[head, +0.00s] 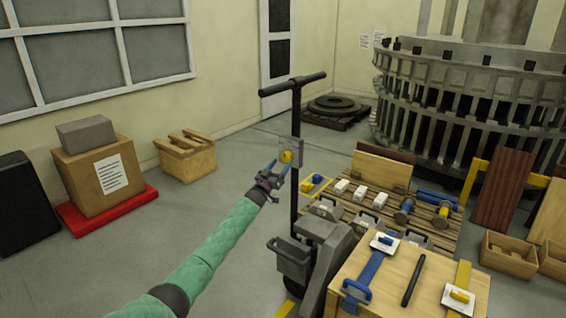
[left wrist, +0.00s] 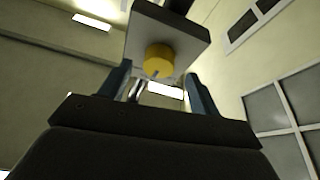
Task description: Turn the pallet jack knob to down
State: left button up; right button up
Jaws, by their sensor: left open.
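The pallet jack (head: 296,120) stands in the middle of the head view, with a black T-handle on an upright post. A grey box (head: 297,146) on the post carries the round yellow knob (head: 286,157). The left wrist view shows the knob (left wrist: 159,58) on the box face (left wrist: 150,30), with a small mark near its lower edge; I cannot read its setting. My left gripper (head: 277,172) is open just below and left of the knob. In the left wrist view its blue fingers (left wrist: 158,88) stand apart below the knob, with nothing between them. My right gripper is not in view.
A slatted pallet (head: 335,222) with white blocks and spools lies behind and right of the jack. A wooden table (head: 405,290) with blue and yellow tools stands front right. A cardboard box (head: 85,176) sits at left. Floor left of the jack is clear.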

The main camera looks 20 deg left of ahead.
aim_at(286, 157)
pick_arm(q)
jog(key=shift+x, duration=1.4)
jog(key=shift+c, duration=0.2)
jog(key=c, duration=0.9)
